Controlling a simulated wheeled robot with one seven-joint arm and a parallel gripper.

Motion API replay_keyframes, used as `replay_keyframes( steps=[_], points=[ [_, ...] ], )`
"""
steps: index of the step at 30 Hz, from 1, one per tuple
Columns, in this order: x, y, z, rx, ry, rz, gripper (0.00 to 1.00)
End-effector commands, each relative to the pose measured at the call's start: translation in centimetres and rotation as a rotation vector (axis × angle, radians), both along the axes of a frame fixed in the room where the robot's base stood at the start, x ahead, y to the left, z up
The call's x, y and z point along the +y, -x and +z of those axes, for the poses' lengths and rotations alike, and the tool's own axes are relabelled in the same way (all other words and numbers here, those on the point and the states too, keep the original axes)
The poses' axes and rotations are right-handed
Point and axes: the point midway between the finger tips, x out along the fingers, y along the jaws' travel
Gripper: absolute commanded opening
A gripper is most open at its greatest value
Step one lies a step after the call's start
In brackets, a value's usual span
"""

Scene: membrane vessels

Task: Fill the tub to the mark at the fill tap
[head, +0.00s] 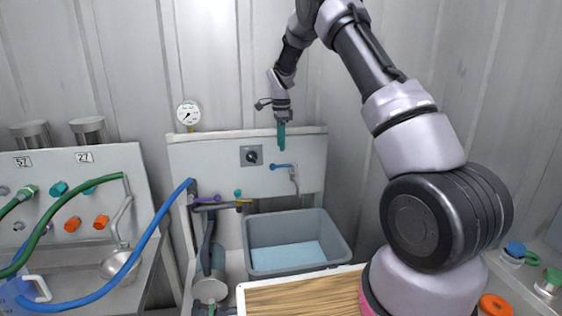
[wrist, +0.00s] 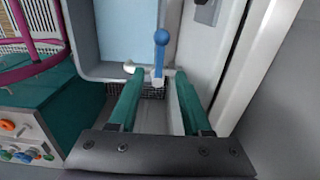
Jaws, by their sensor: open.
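The grey tub (head: 336,238) stands below a white wall panel, with light blue water (head: 288,256) low inside it. In the wrist view the tub (wrist: 88,70) is at the upper left. I cannot make out a fill mark. A tap with a blue lever (head: 283,166) and a pale body (head: 294,178) is on the panel above the tub. My gripper (head: 281,136) points down just above this lever. In the wrist view the blue lever (wrist: 161,38) lies ahead, in line with the gap between the open teal fingers (wrist: 158,78). I cannot tell whether they touch it.
A dark dial (head: 251,156) is on the panel left of the lever. A wooden board (head: 300,294) is in front. Blue (head: 150,235) and green hoses cross the left side. A gauge (head: 188,113) hangs above.

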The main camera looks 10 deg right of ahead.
Motion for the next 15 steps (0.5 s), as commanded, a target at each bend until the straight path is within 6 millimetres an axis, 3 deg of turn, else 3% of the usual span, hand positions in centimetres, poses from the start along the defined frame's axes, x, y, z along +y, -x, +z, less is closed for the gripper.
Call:
replay_keyframes(
  steps=[6, 15],
  points=[
    [0.0, 0.1, -4.4, 0.003, 0.0, 0.002, 0.49],
    [0.0, 0.0, -7.4, 0.0, 0.0, 0.001, 0.49]
  ],
)
